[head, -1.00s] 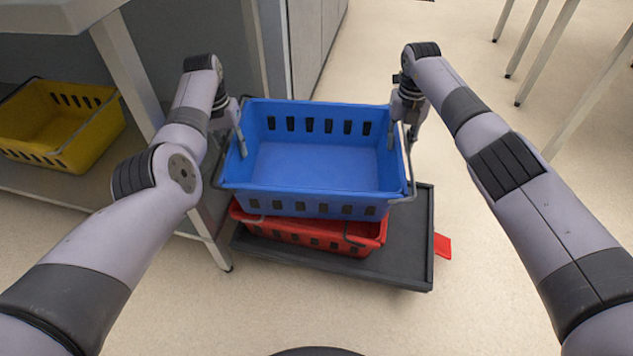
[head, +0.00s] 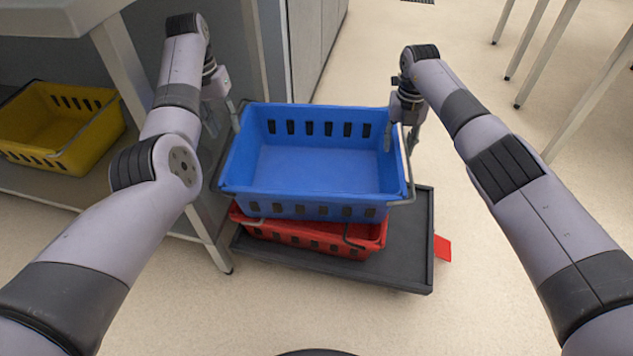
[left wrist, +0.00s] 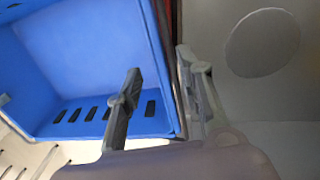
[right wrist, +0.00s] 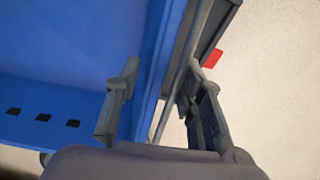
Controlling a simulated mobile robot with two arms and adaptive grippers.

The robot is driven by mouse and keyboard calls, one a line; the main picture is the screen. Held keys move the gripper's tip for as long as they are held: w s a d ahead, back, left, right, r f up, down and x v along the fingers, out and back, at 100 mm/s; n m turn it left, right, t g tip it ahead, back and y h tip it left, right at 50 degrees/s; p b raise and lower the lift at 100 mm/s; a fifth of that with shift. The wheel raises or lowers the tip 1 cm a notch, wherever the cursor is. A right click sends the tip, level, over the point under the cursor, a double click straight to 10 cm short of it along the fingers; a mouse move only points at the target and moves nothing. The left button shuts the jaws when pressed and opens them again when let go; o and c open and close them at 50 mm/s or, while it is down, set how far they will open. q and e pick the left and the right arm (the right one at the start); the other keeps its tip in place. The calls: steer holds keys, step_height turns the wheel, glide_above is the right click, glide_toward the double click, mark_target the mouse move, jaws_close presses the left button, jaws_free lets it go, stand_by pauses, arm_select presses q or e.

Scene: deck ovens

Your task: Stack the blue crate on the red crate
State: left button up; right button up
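The blue crate (head: 322,168) is upright and empty, directly over the red crate (head: 310,238) and apparently resting on it. The blue crate hides most of the red one; its front wall and corners show. My left gripper (head: 221,112) is open and raised at the blue crate's left rim; its spread fingers show in the left wrist view (left wrist: 158,100), holding nothing. My right gripper (head: 401,138) is at the right wall, one finger inside and one outside. In the right wrist view (right wrist: 162,108) its fingers are spread, with gaps beside the wall.
The red crate stands on a dark platform (head: 408,255) with a red tab (head: 442,248) at its right. A yellow crate (head: 62,158) lies on the low shelf of a table at left. Table legs stand at upper right.

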arm_select(q)
step_height(320, 180, up, 3)
steer(key=shift+a+r, duration=0.1)
steer(key=shift+a, duration=0.05)
arm_select(e)
steer(key=shift+r, duration=0.3)
step_height(320, 180, up, 12)
steer(key=shift+f, duration=0.25)
